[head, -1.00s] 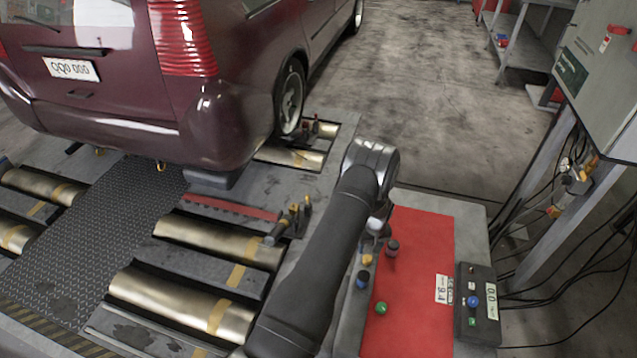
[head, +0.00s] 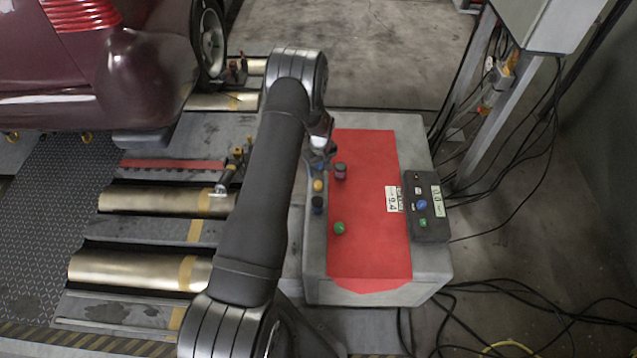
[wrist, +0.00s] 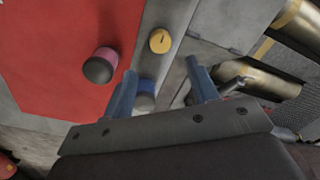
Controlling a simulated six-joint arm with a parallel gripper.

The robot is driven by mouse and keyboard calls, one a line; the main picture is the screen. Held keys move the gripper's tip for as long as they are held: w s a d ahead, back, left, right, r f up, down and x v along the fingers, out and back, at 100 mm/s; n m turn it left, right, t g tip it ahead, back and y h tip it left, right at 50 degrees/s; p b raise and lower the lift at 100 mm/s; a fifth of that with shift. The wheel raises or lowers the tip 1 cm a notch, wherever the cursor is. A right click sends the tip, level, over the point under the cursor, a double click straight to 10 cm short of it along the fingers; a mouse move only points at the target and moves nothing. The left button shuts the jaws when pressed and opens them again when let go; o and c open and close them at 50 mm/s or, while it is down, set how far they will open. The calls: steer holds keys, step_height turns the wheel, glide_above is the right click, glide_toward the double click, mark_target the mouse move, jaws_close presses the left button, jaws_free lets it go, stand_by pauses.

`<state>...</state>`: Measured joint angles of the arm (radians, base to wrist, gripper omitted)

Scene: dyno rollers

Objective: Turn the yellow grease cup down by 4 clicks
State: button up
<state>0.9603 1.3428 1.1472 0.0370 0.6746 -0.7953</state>
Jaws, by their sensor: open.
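The yellow grease cup (head: 318,185) is a small round knob on the grey left edge of the red-topped cabinet. In the wrist view the yellow cup (wrist: 160,41) shows a dark mark on its top and lies beyond my fingertips, clear of them. My gripper (head: 318,158) is over that edge, just behind the yellow cup in the head view. In the wrist view my gripper (wrist: 163,80) is open, with two blue-grey fingers apart. A blue-and-grey knob (wrist: 146,88) shows between them, close to the left finger; I cannot tell if they touch.
A pink-and-dark knob (head: 340,171) stands on the red mat (head: 370,240) right of the yellow cup. A dark blue knob (head: 317,203) is just in front of it, and a green knob (head: 339,228) farther forward. A control box (head: 427,207) sits at the right.

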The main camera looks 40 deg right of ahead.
mark_target(318, 184)
step_height(318, 184, down, 10)
steer(key=shift+a+r, duration=0.15)
steer(key=shift+r, duration=0.1)
steer(key=c, duration=1)
